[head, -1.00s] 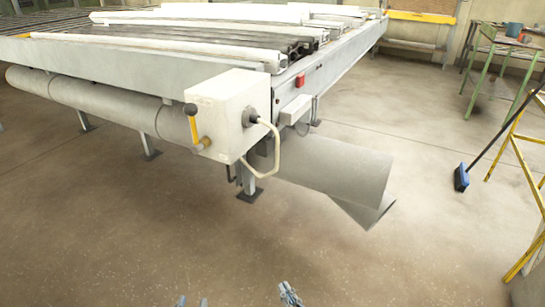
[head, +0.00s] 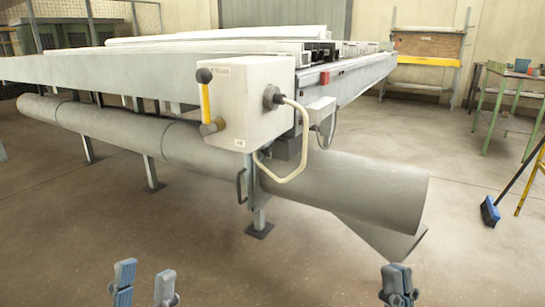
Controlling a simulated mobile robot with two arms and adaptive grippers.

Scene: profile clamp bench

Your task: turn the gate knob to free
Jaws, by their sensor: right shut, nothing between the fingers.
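A cream control box (head: 254,100) is mounted at the near corner of the long bench (head: 120,68). On its left face is a yellow lever (head: 205,100) standing upright, with a black ball (head: 204,75) at the top and a brass-coloured hub (head: 211,127) at the bottom. I take this lever for the gate knob; its markings are too small to read. My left gripper (head: 143,285) is open and empty at the bottom left, apart from the box. My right gripper (head: 398,283) is shut and empty at the bottom right, also apart from it.
A thick grey pipe (head: 370,187) runs below the bench and juts out right of the box. A pale cable (head: 297,150) loops from the box's right face. A blue broom (head: 490,211) and green table (head: 508,100) stand at right. The floor in front is clear.

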